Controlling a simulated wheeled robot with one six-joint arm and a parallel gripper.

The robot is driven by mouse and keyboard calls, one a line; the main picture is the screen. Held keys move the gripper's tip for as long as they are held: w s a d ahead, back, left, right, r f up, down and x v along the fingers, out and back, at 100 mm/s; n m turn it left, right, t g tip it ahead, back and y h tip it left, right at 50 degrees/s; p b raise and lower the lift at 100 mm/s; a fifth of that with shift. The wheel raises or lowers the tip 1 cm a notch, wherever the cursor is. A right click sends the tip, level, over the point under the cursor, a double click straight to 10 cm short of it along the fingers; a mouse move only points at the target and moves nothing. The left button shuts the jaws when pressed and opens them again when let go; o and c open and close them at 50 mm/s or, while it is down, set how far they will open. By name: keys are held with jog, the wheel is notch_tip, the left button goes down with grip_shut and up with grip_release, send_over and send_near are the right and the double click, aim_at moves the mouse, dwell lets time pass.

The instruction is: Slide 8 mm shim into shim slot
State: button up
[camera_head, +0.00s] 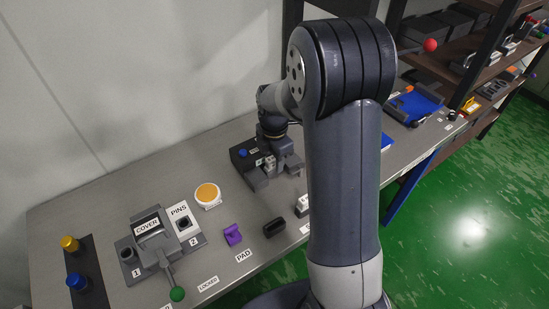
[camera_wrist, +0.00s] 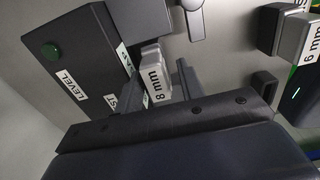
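The 8 mm shim (camera_wrist: 157,87) is a pale grey block with an "8 mm" label, seen in the wrist view between the two fingers of my gripper (camera_wrist: 160,84). The fingers sit close on either side of it, and my gripper looks shut on it. The shim lies beside a dark box (camera_wrist: 88,62) with a "LEVEL" label and a green button. A second label on the box is partly hidden behind a finger. In the head view my gripper (camera_head: 285,158) is low beside a dark fixture (camera_head: 246,174) with a blue knob. I cannot make out the slot opening clearly.
A piece labelled 6 mm (camera_wrist: 306,47) stands at the right of the wrist view. In the head view, the COVER and PINS fixture (camera_head: 155,249), an orange disc (camera_head: 207,192), a purple piece (camera_head: 233,235) and a black pad (camera_head: 274,228) lie on the grey bench. The wall runs behind.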

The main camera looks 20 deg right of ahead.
jog(key=shift+w+r, duration=0.15)
jog(key=shift+w, duration=0.15)
